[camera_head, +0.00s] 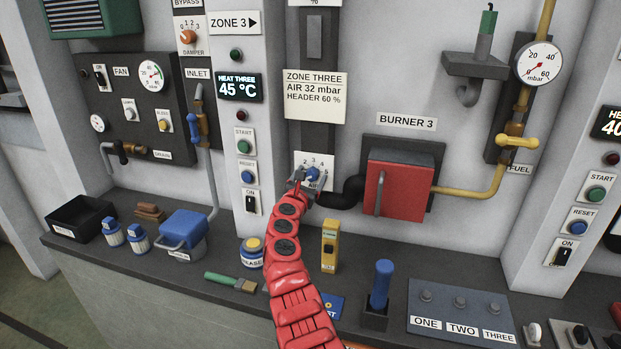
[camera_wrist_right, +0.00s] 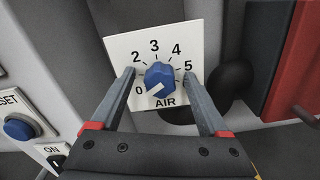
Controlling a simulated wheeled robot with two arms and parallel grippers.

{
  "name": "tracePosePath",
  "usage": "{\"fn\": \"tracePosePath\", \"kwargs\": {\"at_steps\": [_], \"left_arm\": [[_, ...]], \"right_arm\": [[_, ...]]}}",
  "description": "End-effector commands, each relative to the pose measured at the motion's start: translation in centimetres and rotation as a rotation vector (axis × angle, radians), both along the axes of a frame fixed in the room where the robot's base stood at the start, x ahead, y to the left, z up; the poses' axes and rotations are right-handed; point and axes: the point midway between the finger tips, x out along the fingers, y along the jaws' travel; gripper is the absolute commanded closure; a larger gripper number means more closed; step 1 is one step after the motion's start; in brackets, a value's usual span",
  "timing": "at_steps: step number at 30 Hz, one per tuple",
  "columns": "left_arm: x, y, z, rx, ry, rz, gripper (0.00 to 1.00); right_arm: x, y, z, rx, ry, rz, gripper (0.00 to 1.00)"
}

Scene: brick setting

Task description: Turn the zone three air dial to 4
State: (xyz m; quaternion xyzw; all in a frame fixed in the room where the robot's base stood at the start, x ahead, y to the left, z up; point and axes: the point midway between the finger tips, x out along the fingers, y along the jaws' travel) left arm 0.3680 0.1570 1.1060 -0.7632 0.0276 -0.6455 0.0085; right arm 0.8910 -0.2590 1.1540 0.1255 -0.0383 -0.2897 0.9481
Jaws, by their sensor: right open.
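The zone three air dial is a blue knob (camera_wrist_right: 160,77) on a white plate marked AIR. In the right wrist view its white pointer line aims to the lower left, near the 0. The numbers 2, 3, 4 and 5 show around it; I cannot make out the 1. In the head view the dial (camera_head: 312,173) sits on the wall pillar left of the red burner box. My right gripper (camera_wrist_right: 159,74) is open, with one finger on each side of the knob. I cannot tell if the fingers touch it. My left gripper is out of view.
The red burner 3 box (camera_head: 399,186) and its black pipe (camera_head: 343,191) are close to the right of the dial. A yellow block (camera_head: 330,246) and a blue-handled tool (camera_head: 381,284) stand on the shelf below. The RESET button (camera_wrist_right: 19,127) is to the left.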

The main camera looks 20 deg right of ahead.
Motion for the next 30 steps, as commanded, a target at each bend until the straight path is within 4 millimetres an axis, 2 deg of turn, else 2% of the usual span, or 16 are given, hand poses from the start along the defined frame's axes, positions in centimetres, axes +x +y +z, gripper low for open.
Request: {"fn": "tracePosePath", "kwargs": {"at_steps": [2,12,15,23,30], "left_arm": [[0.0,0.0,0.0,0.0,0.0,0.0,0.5],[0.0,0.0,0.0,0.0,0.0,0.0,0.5],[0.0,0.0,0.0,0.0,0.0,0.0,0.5],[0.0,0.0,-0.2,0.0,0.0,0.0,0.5],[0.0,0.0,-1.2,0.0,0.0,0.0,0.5]], "right_arm": [[0.0,0.0,0.0,0.0,0.0,0.0,0.24],[0.0,0.0,0.0,-0.001,0.001,-0.001,0.85],[0.0,0.0,-0.1,0.0,0.002,-0.001,1.0],[0.0,0.0,-0.1,0.015,-0.01,-0.002,1.0],[-0.1,-0.1,-0.4,0.102,-0.068,-0.002,1.0]]}}
